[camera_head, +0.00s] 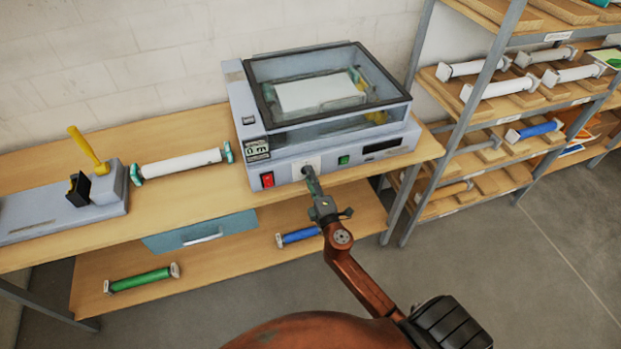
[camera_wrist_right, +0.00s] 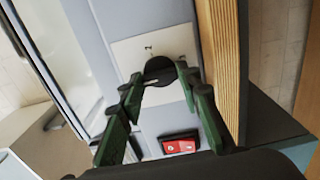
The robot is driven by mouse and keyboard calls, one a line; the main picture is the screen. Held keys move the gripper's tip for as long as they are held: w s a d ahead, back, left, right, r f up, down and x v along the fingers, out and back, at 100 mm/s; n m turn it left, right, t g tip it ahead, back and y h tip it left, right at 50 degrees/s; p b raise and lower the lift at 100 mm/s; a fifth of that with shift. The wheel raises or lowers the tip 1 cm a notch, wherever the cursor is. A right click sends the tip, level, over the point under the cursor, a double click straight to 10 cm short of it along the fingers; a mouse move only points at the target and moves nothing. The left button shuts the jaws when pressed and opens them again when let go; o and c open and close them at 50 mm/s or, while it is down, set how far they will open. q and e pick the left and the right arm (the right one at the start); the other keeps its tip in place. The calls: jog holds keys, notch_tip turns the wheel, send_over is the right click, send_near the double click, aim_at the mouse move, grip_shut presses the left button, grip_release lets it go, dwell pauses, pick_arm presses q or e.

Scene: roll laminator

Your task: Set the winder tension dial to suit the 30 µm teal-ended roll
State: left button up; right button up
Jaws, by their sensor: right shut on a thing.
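The winder tension dial (camera_wrist_right: 160,70) is a dark round knob on a white plate on the machine's front. My right gripper (camera_head: 308,172) reaches up to it from below in the head view. In the right wrist view the green fingers of the right gripper (camera_wrist_right: 158,84) are closed on the dial from both sides. The teal-ended white roll (camera_head: 182,163) lies on the bench left of the laminator (camera_head: 325,110). My left gripper is not in view.
A red switch (camera_head: 267,180) and a green button (camera_head: 344,160) flank the dial. The bench edge (camera_wrist_right: 222,60) runs close beside the gripper. A slitter with a yellow handle (camera_head: 88,147) stands at the left. Shelves of rolls (camera_head: 500,88) stand at the right.

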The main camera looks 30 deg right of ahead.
jog(key=shift+f, duration=0.1)
jog(key=o, duration=1.2)
jog(key=shift+c, duration=0.2)
jog(key=v, duration=1.2)
